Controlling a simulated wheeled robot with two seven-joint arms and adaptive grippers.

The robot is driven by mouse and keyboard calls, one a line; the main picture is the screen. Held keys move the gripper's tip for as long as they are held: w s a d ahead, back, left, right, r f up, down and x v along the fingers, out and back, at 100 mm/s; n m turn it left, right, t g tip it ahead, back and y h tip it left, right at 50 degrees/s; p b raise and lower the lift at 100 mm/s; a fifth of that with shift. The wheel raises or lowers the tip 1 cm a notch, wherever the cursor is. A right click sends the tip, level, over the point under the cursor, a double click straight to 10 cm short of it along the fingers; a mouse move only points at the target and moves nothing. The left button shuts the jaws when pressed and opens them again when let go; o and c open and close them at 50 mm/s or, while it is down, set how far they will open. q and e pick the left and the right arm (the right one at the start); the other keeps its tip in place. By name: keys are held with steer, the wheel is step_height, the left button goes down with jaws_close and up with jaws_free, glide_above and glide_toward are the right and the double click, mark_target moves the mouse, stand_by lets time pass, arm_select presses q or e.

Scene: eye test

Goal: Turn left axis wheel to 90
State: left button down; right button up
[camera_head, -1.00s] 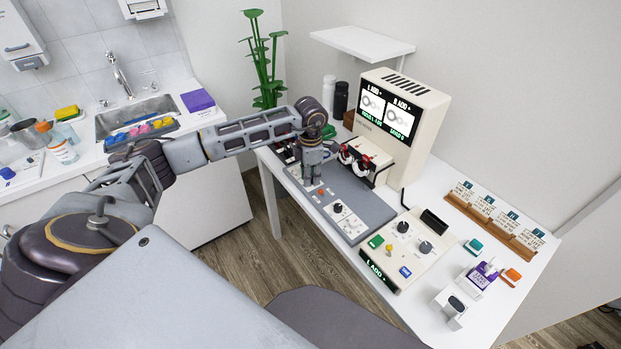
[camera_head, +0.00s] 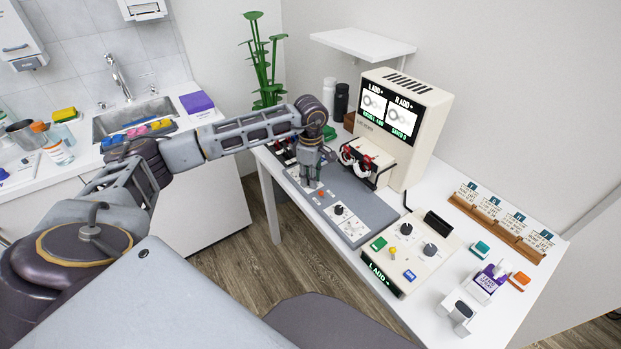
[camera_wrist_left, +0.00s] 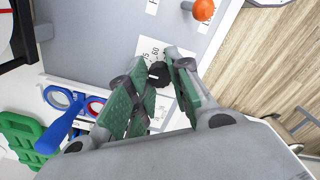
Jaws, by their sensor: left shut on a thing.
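My left gripper (camera_head: 311,183) points down over the left part of the grey panel (camera_head: 362,198) on the white table. In the left wrist view its green-padded fingers (camera_wrist_left: 160,80) are shut on a small black ribbed wheel (camera_wrist_left: 158,73). The wheel sits on a white plate (camera_wrist_left: 149,47) with printed scale numbers, partly covered by the fingers. Its exact angle cannot be read. In the head view the gripper hides this wheel. Another black knob (camera_head: 338,210) stands on a white plate further right on the panel. My right gripper is not in view.
An orange-topped control (camera_wrist_left: 203,9) stands near the gripped wheel. A cream machine with two screens (camera_head: 402,120) stands behind the panel. A cream control box (camera_head: 408,255) is to the right. Blue-handled and green objects (camera_wrist_left: 20,140) lie beside the panel.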

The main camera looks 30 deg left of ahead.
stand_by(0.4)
arm_select(q)
steer(key=c, duration=1.3)
jaws_free()
steer(key=shift+o, duration=0.2)
step_height(320, 180, up, 12)
